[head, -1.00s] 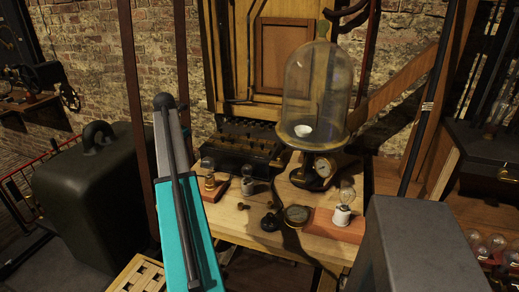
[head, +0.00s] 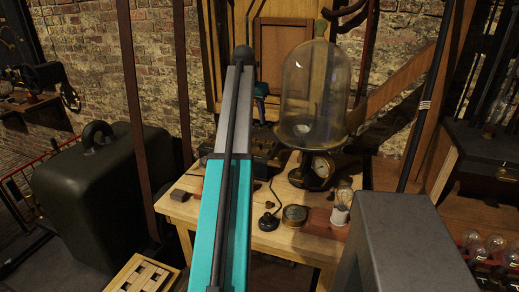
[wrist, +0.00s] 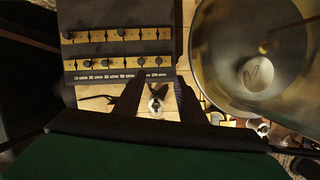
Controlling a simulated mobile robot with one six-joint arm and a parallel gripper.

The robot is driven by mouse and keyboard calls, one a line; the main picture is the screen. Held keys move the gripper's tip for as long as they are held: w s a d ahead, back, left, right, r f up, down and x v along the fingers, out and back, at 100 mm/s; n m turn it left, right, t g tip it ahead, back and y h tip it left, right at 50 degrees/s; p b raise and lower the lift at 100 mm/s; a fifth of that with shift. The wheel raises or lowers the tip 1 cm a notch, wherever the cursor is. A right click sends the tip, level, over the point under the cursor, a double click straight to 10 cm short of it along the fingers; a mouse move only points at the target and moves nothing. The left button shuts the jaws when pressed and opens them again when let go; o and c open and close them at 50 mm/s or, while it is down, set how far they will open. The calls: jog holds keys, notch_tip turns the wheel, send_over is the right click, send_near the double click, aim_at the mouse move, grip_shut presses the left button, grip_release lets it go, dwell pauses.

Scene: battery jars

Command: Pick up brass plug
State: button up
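In the wrist view a dark resistance box (wrist: 118,14) has brass strips with several round plug knobs (wrist: 121,32) and ohm labels along its near edge. I cannot tell which of these is the brass plug meant. My gripper (wrist: 158,104) is open, its two dark fingers apart near the box's labelled edge. A small object with a pale, shiny top (wrist: 156,103) shows between the fingers, below on the table; I cannot tell that either finger touches it. In the head view my arm hides most of the box and the fingertips.
A glass bell jar (head: 316,95) stands right of my gripper, close beside it in the wrist view (wrist: 258,25). On the wooden table (head: 185,208) are a round gauge (head: 295,213), a bulb in a white holder (head: 341,207) and a dark knobbed device (head: 268,221). A large dark case (head: 95,195) stands left.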

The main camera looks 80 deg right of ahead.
dwell(0.3)
jog(key=p, duration=0.1)
send_over(260, 144)
jog(key=a, duration=0.1)
notch_tip(260, 144, down, 8)
jog(key=shift+w+f, duration=0.15)
jog(key=shift+w, duration=0.1)
jog(key=shift+a, duration=0.1)
jog(key=shift+f, duration=0.15)
jog(key=shift+p+x, duration=0.75)
jog(key=shift+x, duration=1.7)
jog(key=shift+w+a, duration=0.1)
grip_shut()
